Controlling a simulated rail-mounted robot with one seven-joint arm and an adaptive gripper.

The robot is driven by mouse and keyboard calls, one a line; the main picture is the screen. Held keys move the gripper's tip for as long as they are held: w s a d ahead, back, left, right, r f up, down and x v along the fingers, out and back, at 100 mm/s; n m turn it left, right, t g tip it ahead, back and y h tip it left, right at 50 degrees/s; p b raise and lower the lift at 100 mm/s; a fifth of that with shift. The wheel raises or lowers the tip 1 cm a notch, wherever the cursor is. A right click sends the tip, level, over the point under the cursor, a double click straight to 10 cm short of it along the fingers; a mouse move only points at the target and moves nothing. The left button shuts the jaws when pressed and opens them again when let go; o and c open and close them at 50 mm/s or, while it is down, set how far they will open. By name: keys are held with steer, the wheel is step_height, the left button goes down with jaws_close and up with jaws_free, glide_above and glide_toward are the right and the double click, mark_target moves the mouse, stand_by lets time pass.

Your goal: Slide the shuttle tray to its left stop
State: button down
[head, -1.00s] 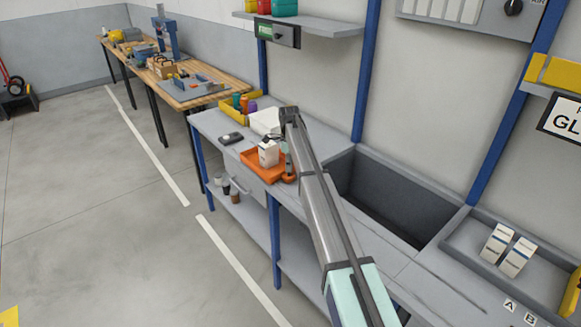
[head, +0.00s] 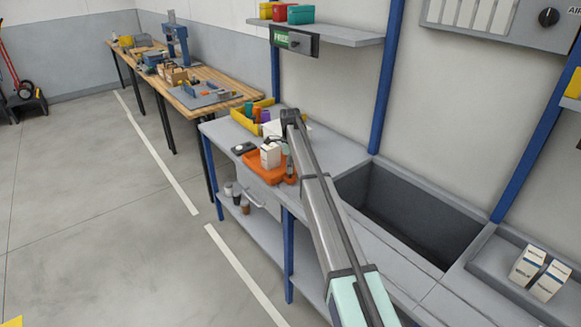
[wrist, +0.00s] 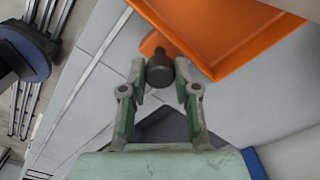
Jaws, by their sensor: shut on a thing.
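The orange shuttle tray (head: 256,171) lies on the grey bench, with a white box (head: 270,155) standing in it. In the wrist view the tray (wrist: 225,35) fills the top, and a dark round knob (wrist: 160,72) stands on its orange tab. My gripper (wrist: 160,78) has its two green-grey fingers closed on the knob from both sides. In the head view my gripper (head: 290,168) is at the tray's right end, mostly hidden by my arm. The left stop cannot be made out.
A small black device (head: 243,148) lies close to the tray's far left corner. A yellow bin (head: 243,121) with coloured items stands behind it at the wall. To the right, a deep grey basin (head: 410,215) is sunk in the bench.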

steer(key=c, duration=0.8)
jaws_free()
steer(key=shift+w+a, duration=0.2)
steer(key=shift+w, duration=0.05)
steer(key=shift+c, duration=0.2)
steer(key=shift+r, duration=0.1)
step_height(320, 180, up, 12)
